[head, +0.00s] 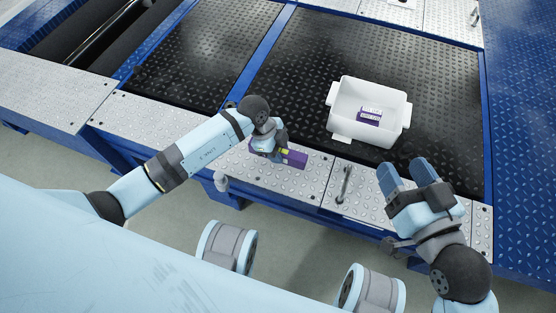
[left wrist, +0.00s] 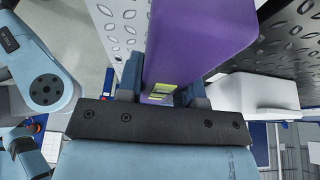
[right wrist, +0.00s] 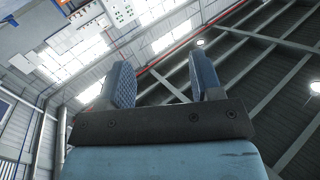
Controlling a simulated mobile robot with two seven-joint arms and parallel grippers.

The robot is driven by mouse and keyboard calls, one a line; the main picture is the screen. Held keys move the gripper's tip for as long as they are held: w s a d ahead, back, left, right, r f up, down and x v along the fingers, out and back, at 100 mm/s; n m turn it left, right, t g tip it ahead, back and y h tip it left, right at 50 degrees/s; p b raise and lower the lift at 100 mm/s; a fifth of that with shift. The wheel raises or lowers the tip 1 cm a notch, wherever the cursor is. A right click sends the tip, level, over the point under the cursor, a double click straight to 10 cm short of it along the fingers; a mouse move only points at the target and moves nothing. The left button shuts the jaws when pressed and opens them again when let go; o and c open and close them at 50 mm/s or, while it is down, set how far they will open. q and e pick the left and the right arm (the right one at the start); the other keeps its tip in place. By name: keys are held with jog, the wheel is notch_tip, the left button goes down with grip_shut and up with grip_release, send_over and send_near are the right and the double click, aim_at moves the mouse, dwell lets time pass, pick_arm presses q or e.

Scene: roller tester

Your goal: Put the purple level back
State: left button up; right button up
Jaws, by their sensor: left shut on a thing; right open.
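The purple level (head: 295,158) is at my left gripper (head: 268,150), over the silver tread plate along the machine's front edge. In the left wrist view, the level (left wrist: 200,40) runs between the fingers (left wrist: 162,82), its yellow-green vial close to the palm. My left gripper is shut on it. I cannot tell whether the level touches the plate. My right gripper (head: 408,174) is open and empty, fingers pointing up, right of the metal handle. The right wrist view shows nothing between its fingers (right wrist: 163,85), only the ceiling behind.
A white bin (head: 341,101) stands on the black tread plate (head: 290,65), with a purple-and-white box (head: 369,115) inside. A metal handle (head: 345,184) rises from the silver plate (head: 315,182). Rollers (head: 95,38) lie at the far left. The black plate left of the bin is clear.

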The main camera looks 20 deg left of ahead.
pick_arm(q)
notch_tip(320, 180, down, 4)
jog(key=shift+r+b, duration=0.1)
jog(key=shift+b, duration=0.85)
jog(key=shift+f, duration=0.25)
jog(key=shift+r, duration=0.1)
pick_arm(e)
jog(key=shift+w+d+r+n+t, duration=0.2)
jog(key=shift+w+d+n+t, duration=0.1)
jog(key=shift+w+n, duration=0.35)
pick_arm(q)
jog(key=o, duration=1)
jog(key=shift+o, duration=0.2)
pick_arm(e)
jog(key=shift+s+f, duration=0.1)
jog(key=shift+s, duration=0.05)
